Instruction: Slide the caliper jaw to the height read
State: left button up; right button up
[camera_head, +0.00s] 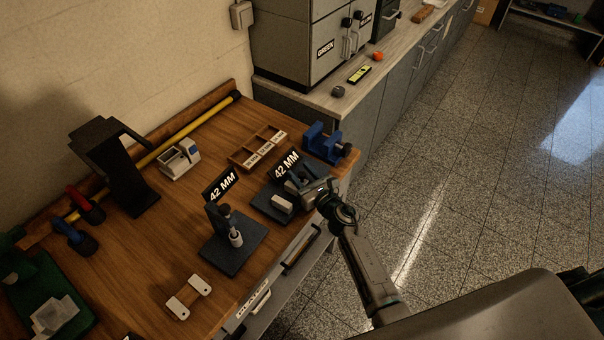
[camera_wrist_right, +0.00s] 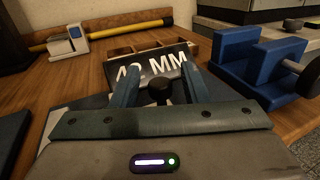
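The caliper station has a dark base (camera_head: 262,205) and a sign reading "42 MM" (camera_head: 286,164); a pale block (camera_head: 282,203) sits at its front. My right gripper (camera_head: 300,178) is over this base and hides much of the jaw. In the right wrist view its two blue-grey fingers (camera_wrist_right: 160,88) stand apart on either side of a black knob (camera_wrist_right: 160,92), which sits beyond or between them; contact cannot be told. The sign (camera_wrist_right: 150,67) shows behind, partly covered by a finger. A second dark stand (camera_head: 232,250) with an upright post carries another "42 MM" sign (camera_head: 222,184). My left gripper is out of view.
A blue vise (camera_head: 325,143) stands close beyond the right gripper, near the table's right edge. A wooden divided tray (camera_head: 257,147) lies behind the signs. A black stand (camera_head: 118,170) and a white-and-blue device (camera_head: 180,158) are further left. Open tabletop lies between them.

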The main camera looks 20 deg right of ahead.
jog(key=shift+s, duration=0.1)
jog(key=b+v, duration=0.2)
jog(key=v, duration=0.8)
jog(key=shift+s, duration=0.3)
jog(key=shift+d+r, duration=0.1)
jog(key=shift+d, duration=0.1)
